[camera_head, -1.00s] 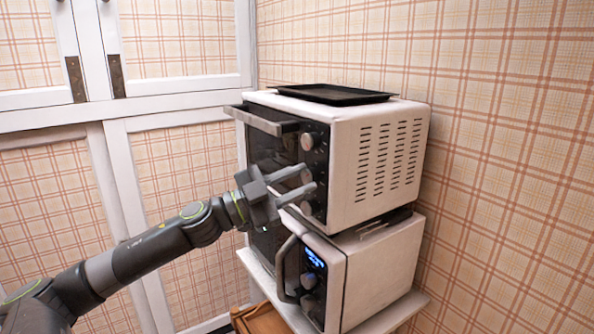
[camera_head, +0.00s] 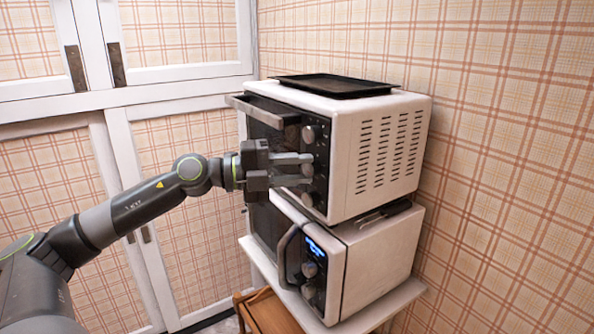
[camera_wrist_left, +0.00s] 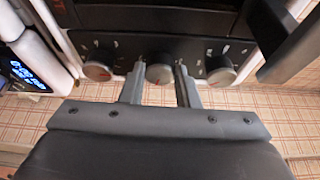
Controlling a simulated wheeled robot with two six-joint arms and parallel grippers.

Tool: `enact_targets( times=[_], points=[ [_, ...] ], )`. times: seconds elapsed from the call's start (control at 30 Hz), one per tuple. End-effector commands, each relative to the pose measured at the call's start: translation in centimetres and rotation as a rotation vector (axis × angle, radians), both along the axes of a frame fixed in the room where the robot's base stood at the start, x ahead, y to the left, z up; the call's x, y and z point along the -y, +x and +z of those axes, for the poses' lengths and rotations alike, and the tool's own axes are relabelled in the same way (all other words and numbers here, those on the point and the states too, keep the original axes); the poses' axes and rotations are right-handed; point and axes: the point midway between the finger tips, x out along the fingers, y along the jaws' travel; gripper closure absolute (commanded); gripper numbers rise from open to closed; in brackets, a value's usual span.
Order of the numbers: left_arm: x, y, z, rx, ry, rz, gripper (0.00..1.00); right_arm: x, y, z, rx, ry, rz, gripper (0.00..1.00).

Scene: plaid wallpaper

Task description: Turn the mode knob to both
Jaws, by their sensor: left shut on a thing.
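The white toaster oven (camera_head: 345,135) stands on top of a microwave. The left wrist view shows the middle knob (camera_wrist_left: 160,69) between the fingers (camera_wrist_left: 159,78), with one other knob (camera_wrist_left: 98,66) and another knob (camera_wrist_left: 221,70) on either side. The panel labels are too small to read. My right gripper is out of view.
The microwave (camera_head: 372,265) below has a blue display and a curved handle (camera_head: 284,257) sticking out under my gripper. The oven's door handle (camera_head: 262,112) juts out to the left. A black tray (camera_head: 333,86) lies on top. A wooden thing (camera_head: 268,312) is at the bottom.

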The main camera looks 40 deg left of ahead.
Motion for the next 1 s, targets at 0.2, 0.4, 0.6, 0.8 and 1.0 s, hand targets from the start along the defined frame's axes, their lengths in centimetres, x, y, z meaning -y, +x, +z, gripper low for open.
enact_targets(
  times=[0.2,0.4,0.6,0.8,1.0],
  points=[
    [0.1,0.0,0.1,0.080,0.192,-0.001,0.94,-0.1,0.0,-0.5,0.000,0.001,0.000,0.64],
    [0.1,-0.1,0.2,0.153,0.369,-0.001,0.94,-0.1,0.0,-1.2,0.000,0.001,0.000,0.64],
    [0.2,-0.1,0.3,0.226,0.543,0.000,0.94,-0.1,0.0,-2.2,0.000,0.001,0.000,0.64],
    [0.4,-0.2,0.3,0.299,0.719,-0.002,0.94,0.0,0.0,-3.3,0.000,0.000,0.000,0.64],
    [0.5,-0.2,0.5,0.369,0.889,-0.001,0.94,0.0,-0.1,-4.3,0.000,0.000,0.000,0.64]
  ],
)
